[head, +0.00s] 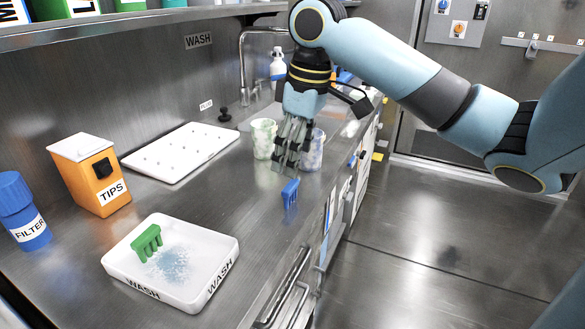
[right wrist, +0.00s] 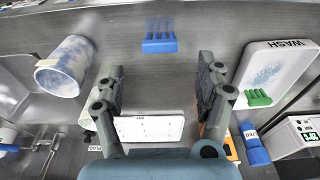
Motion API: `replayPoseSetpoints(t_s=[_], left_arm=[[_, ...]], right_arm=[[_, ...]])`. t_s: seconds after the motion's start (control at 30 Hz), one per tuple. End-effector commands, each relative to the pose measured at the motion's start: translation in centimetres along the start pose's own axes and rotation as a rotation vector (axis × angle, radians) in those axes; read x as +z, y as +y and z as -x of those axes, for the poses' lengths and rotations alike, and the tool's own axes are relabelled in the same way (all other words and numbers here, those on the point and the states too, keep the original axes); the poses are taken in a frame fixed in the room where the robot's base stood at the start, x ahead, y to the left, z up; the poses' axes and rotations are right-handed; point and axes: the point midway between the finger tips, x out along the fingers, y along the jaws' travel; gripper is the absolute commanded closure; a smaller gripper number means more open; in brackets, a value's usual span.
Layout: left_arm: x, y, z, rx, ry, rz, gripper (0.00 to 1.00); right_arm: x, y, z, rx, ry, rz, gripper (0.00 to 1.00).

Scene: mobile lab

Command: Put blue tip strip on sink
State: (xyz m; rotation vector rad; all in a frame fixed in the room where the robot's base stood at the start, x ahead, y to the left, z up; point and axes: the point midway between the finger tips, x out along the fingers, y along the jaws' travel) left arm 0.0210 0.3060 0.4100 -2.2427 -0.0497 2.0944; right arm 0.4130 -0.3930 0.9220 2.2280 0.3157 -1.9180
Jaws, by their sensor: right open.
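The blue tip strip (head: 290,193) is on the steel counter close to its front edge. It also shows in the right wrist view (right wrist: 160,42), at the top middle, beyond and between my fingers. My right gripper (head: 287,162) is open, fingers pointing down, just behind and above the strip and apart from it. Its two fingers (right wrist: 160,75) are spread with nothing between them. The sink (head: 247,120) is at the back by the curved tap, largely hidden by my gripper and the cups. My left gripper is not in view.
Two mottled cups (head: 263,138) (head: 314,150) stand close beside my right gripper. A white pegged board (head: 180,150) lies left of the sink. A white WASH tray (head: 215,243) holds a green tip strip (head: 146,242). An orange TIPS box (head: 90,175) and blue FILTER bottle (head: 22,210) stand left.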

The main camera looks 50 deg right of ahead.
Motion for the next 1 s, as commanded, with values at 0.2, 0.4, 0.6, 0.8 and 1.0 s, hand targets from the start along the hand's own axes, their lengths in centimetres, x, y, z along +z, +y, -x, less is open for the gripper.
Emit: replayPoseSetpoints(t_s=[0.2, 0.4, 0.6, 0.8, 1.0], left_arm=[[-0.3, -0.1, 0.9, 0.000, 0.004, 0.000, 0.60], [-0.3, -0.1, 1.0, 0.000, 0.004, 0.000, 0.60], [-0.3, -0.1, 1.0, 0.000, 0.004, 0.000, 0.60], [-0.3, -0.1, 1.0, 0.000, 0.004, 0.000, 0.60], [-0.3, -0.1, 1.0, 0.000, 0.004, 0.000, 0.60]], right_arm=[[-0.1, 0.1, 3.5, 0.002, 0.002, 0.000, 0.29], [0.0, 0.0, 4.2, -0.001, 0.001, 0.000, 0.29], [0.0, 0.0, 4.2, -0.001, 0.000, 0.000, 0.29], [0.0, 0.0, 4.2, -0.001, 0.000, 0.000, 0.29], [0.4, -0.9, 3.0, -0.004, 0.001, 0.003, 0.29]])
